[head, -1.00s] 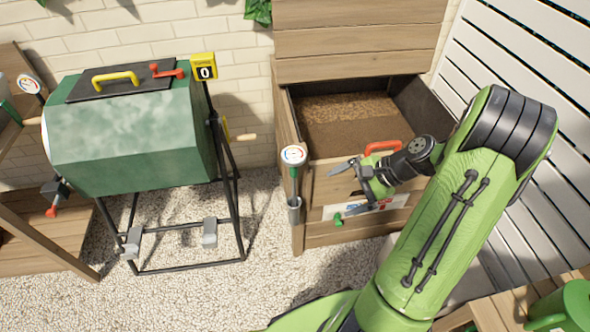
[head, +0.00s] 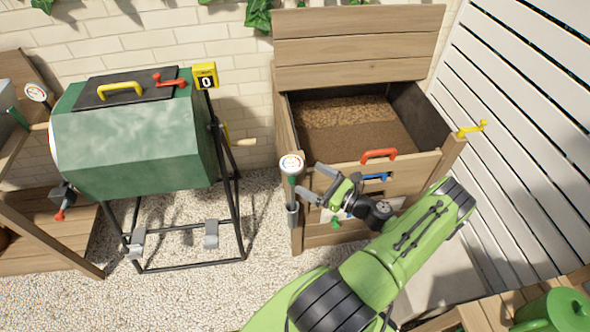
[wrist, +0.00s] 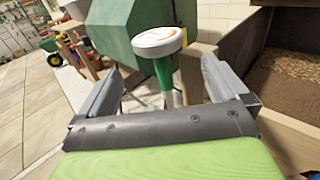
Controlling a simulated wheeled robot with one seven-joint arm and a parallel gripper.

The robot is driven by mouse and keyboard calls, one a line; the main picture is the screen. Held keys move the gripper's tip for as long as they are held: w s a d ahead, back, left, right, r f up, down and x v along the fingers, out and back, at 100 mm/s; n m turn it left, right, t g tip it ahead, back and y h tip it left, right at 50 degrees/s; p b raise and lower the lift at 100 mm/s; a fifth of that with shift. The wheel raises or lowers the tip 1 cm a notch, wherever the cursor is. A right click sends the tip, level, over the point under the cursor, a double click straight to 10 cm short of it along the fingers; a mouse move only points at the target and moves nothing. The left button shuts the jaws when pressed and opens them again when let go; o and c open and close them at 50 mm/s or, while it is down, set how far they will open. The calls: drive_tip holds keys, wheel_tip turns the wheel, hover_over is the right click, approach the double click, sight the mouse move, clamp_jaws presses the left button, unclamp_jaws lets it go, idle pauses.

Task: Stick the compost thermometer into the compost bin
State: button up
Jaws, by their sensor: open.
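The compost thermometer (head: 291,163) has a round white dial and a green neck. It stands upright in a grey holder (head: 293,214) on the left front post of the wooden compost bin (head: 408,168). The bin's lid is raised and brown compost (head: 345,132) shows inside. My gripper (head: 314,183) is open and empty, just right of the thermometer's neck in the head view. In the wrist view the dial (wrist: 158,42) and green neck (wrist: 164,75) appear between the two spread fingers; I cannot tell whether the neck is fully between them. The thermometer's lower stem is hidden in the holder.
A green tumbler (head: 130,135) on a black frame stands left of the bin. Another dial gauge (head: 36,93) sits on the wooden shelf at far left. The bin's front has a red handle (head: 379,155). A white slatted fence (head: 530,110) borders the right.

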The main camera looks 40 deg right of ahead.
sight(292, 168)
drive_tip(key=w, duration=0.2)
drive_tip(key=w+a, duration=0.1)
drive_tip(key=w, duration=0.5)
drive_tip(key=shift+a, duration=0.25)
drive_tip(key=c, duration=1)
wheel_tip(292, 168, up, 28)
drive_tip(key=p, duration=2.1)
drive_tip(key=shift+p, duration=0.3)
